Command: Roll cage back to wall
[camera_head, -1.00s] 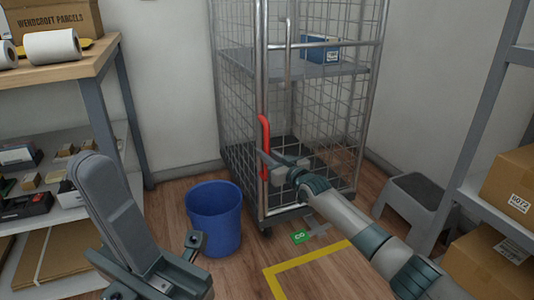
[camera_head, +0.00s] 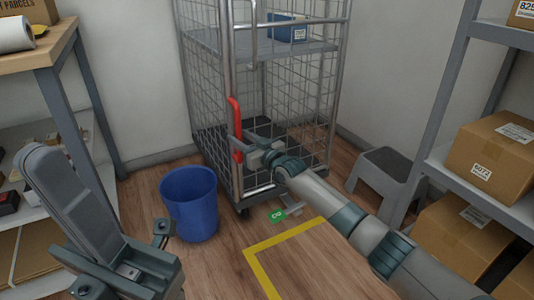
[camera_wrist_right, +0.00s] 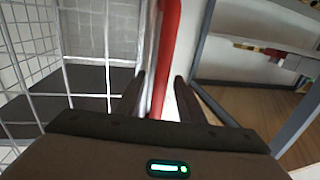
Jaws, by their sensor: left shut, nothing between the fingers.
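The tall wire roll cage (camera_head: 212,110) stands near the corner of the walls, with a red upright handle (camera_head: 235,118) on its front post. My right gripper (camera_head: 245,142) is at the lower part of that handle. In the right wrist view its two fingers (camera_wrist_right: 160,85) stand on either side of the red handle (camera_wrist_right: 166,50), with gaps showing beside it. A green tag (camera_head: 277,216) sits on a grey piece low at the cage's front. My left gripper (camera_head: 42,165) is raised at the left, shut and empty, away from the cage.
A blue bucket (camera_head: 189,204) stands just left of the cage. A grey step stool (camera_head: 387,177) and shelving with cartons (camera_head: 490,160) are on the right. A yellow floor line (camera_head: 285,237) marks a corner in front. A blue box (camera_head: 288,30) lies on the cage shelf.

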